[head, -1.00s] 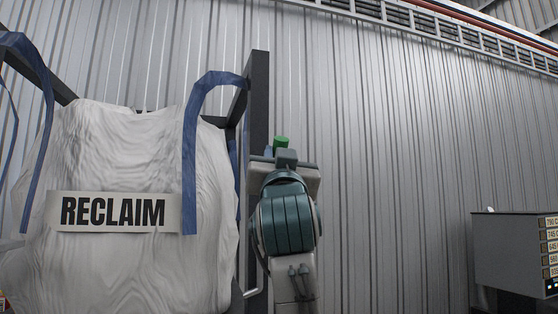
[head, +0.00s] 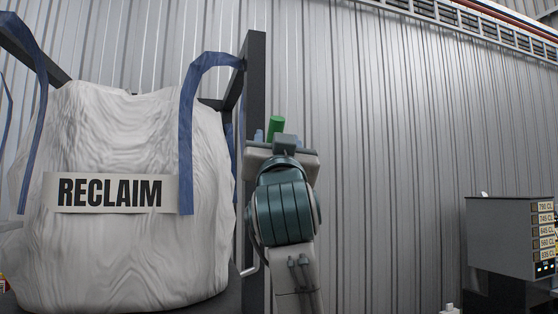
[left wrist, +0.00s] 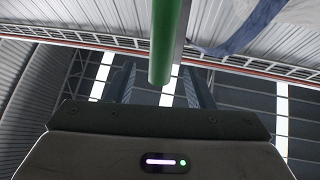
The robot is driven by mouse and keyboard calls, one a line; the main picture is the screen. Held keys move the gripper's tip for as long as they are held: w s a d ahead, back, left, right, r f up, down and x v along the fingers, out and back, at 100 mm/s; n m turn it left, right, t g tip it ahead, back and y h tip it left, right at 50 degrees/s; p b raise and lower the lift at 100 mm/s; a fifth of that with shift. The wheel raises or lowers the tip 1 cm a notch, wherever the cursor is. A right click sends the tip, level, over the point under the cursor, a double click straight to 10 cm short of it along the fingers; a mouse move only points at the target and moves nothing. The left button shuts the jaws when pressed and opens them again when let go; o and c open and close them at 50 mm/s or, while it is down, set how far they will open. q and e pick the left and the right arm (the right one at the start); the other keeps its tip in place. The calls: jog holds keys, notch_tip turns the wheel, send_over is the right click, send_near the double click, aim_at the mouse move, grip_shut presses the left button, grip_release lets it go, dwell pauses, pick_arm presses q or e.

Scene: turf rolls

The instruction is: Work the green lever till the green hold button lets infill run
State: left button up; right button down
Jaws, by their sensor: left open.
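The green lever (head: 276,126) shows in the head view as a short green cylinder just above my arm, beside a dark post. In the left wrist view its green bar (left wrist: 164,42) comes down from the top edge, and its end lies between my two fingers in the picture. My left gripper (left wrist: 162,85) is open, with one finger on each side of the bar; I cannot tell whether it touches. In the head view the left gripper (head: 284,143) is mostly hidden behind its own wrist. The green hold button is not identifiable. My right gripper is not in view.
A large white RECLAIM bag (head: 130,250) with blue straps hangs at the left by a dark frame post (head: 256,80). A grey cabinet (head: 497,235) with labelled rows and lights stands at the far right. The corrugated wall (head: 400,150) lies behind; the space between looks clear.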

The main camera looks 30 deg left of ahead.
pick_arm(q)
jog(key=b+v, duration=0.2)
jog(key=v, duration=0.7)
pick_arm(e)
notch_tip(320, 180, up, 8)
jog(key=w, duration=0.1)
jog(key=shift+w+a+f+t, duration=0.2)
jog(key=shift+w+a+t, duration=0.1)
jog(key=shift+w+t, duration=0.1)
